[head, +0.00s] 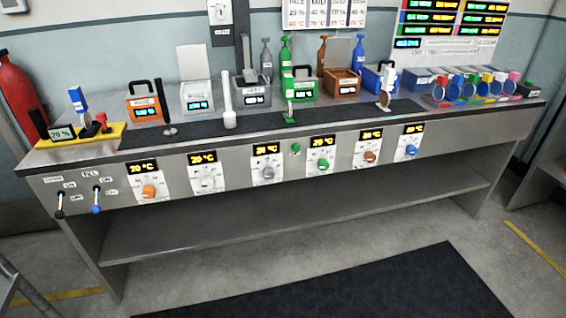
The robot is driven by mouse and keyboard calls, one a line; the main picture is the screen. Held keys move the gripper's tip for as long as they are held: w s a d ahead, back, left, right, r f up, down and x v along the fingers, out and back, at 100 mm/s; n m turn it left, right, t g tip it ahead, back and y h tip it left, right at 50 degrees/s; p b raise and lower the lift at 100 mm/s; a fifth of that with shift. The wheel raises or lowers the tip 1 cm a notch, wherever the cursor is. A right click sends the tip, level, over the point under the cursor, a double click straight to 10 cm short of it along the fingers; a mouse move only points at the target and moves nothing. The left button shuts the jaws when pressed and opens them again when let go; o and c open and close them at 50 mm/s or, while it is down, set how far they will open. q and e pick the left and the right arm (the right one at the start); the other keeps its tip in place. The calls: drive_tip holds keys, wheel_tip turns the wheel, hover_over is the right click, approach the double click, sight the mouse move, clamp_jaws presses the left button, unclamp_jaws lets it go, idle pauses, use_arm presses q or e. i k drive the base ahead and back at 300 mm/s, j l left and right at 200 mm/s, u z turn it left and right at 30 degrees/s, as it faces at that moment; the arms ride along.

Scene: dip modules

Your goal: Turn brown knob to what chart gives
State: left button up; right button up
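The brown knob (370,157) sits on a white dial plate on the front panel of the bench, second from the right in the row of knobs. The small display (371,134) above it glows yellow and seems to read 20 °C. A white chart (325,13) with several columns hangs on the back wall; its top is cut off, two headings look like PALE and MILD, and the smaller figures are too blurred to read surely. A brown bath (342,84) stands on the bench behind the brown knob. Neither of my grippers shows in the head view.
Orange (149,191), white (208,182), grey (268,172), green (323,165) and blue (411,150) knobs share the panel. A green button (295,148) and two levers (96,208) are also there. A dark mat (350,290) covers clear floor in front.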

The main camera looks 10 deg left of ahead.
sight(370, 157)
drive_tip(key=i+l+z, duration=0.15)
drive_tip(key=i+l, duration=0.8)
drive_tip(key=i+l+z, duration=0.15)
drive_tip(key=i+l, duration=0.75)
drive_tip(key=i, duration=0.15)
